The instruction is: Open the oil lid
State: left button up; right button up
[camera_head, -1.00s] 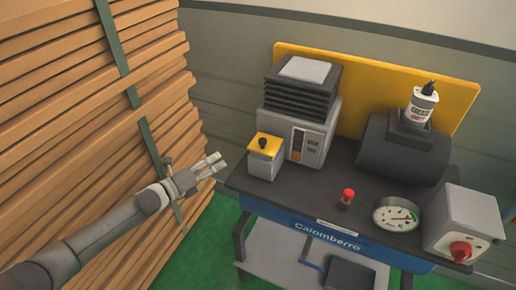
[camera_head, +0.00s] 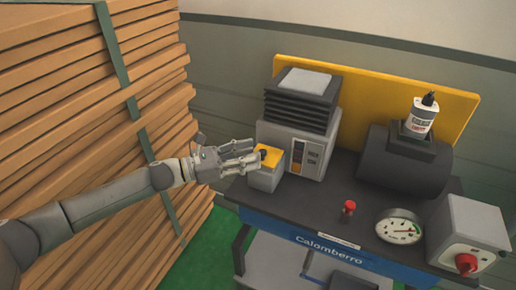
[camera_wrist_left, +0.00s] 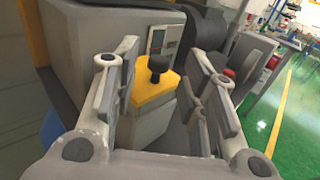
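The lid is a black knob (camera_wrist_left: 157,68) on the yellow top (camera_wrist_left: 153,88) of a small grey box (camera_head: 265,179). The box stands at the left end of the dark table. My left gripper (camera_head: 254,156) reaches in from the left at the height of the knob, and its fingers partly cover the yellow top in the head view. In the left wrist view the fingers are spread wide on either side of the box, with the knob between and beyond them. The gripper holds nothing. My right gripper is not in view.
A grey machine with black ribs (camera_head: 302,100) stands right behind the box. A red button (camera_head: 348,208), a gauge (camera_head: 399,227), a black cylinder (camera_head: 405,165) with a bottle, and a grey switch box (camera_head: 474,225) fill the table's right. Stacked planks (camera_head: 90,110) rise at left.

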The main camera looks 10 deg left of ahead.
pick_arm(q)
jog(key=shift+x, duration=1.55)
grip_shut()
jog(key=shift+p, duration=0.3)
